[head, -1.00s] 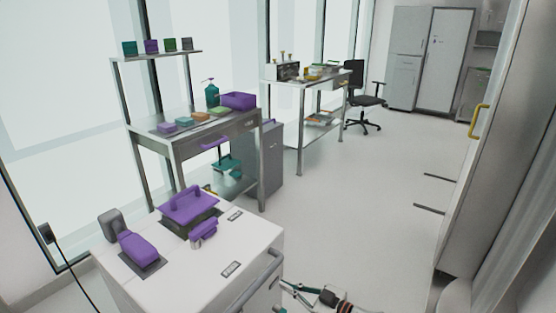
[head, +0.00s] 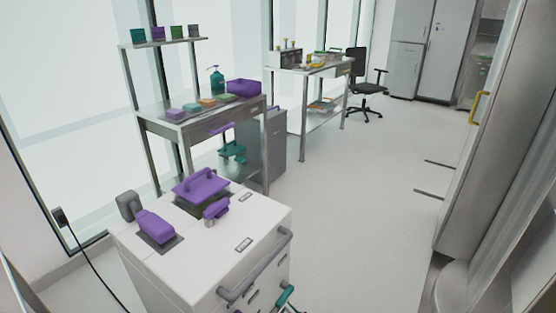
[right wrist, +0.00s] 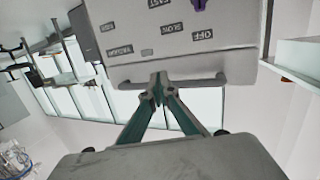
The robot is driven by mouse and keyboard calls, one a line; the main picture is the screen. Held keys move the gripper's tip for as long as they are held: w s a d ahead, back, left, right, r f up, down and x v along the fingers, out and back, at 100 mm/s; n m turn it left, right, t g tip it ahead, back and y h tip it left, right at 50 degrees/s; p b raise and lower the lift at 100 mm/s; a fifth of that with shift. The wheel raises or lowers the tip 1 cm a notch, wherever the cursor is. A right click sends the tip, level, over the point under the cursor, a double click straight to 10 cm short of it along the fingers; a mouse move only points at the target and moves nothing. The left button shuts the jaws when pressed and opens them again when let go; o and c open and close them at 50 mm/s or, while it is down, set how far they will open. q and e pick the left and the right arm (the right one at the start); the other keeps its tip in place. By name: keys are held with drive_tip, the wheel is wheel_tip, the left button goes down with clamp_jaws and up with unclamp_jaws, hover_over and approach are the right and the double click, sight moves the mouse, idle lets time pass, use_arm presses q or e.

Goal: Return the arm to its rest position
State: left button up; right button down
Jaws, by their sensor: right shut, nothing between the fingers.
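My right gripper (head: 286,297) shows at the bottom edge of the head view, just below the grey front handle of the white cabinet. Only part of its fingers is in frame. In the right wrist view its teal fingers (right wrist: 158,86) meet at the tips, shut and empty. The tips overlap the handle bar (right wrist: 200,82) in that picture; I cannot tell whether they touch it. My left gripper is not in view.
The white cabinet (head: 215,262) carries purple-handled items on top and a grey handle (head: 258,266) in front. A metal bench (head: 215,118) and a white table (head: 318,72) stand behind. Floor (head: 370,220) to the right is clear. A tall cabinet (head: 480,160) stands at right.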

drive_tip(key=s+d+f+m+g+h, duration=0.1)
drive_tip(key=s+d+h, duration=0.2)
drive_tip(key=s+d, duration=0.5)
drive_tip(key=s+d+f+m+g+h, duration=0.1)
drive_tip(key=s+d+h, duration=0.3)
drive_tip(key=s, duration=0.9)
drive_tip(key=d+f+m+p, duration=0.1)
drive_tip(key=d, duration=0.2)
drive_tip(key=shift+d, duration=0.4)
